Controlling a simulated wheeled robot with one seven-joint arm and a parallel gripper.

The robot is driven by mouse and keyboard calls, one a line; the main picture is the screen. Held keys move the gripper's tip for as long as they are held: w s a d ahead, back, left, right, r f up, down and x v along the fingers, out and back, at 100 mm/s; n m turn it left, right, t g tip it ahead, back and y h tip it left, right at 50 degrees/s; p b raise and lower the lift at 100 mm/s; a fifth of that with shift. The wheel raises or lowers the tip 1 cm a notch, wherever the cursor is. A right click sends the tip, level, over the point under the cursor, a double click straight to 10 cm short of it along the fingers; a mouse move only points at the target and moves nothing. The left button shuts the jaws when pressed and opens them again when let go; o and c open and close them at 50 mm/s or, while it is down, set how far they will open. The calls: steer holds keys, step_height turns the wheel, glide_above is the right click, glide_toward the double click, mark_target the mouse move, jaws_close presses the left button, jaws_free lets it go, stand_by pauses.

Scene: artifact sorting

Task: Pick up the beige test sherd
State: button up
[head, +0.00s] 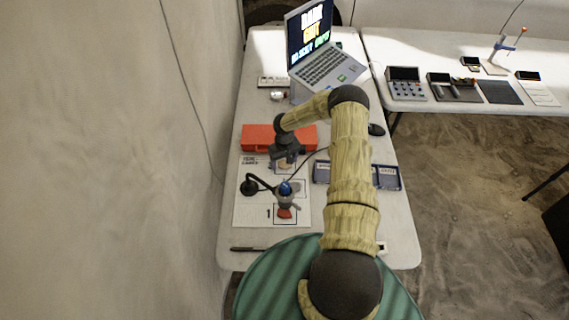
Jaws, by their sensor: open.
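A beige piece, which looks like the beige test sherd (286,167), lies on the white printed sheet (242,207), inside an outlined square near the sheet's upper right. It is small and partly hidden by my gripper. My gripper (288,159) is open and points down just above or beside it. I cannot tell the exact height, or whether the fingers touch it. A reddish sherd (284,212) lies in the lower square, marked 1.
Blue trays (322,173) are right, partly behind my arm. A laptop (325,68) stands at the back.

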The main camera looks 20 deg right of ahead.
mark_target(284, 165)
steer(key=shift+c, duration=0.2)
stand_by(0.3)
steer(key=c, duration=1)
steer(key=shift+r, duration=0.1)
step_height(284, 165, up, 10)
steer(key=b, duration=0.2)
steer(key=shift+b, duration=0.4)
steer(key=shift+a, duration=0.1)
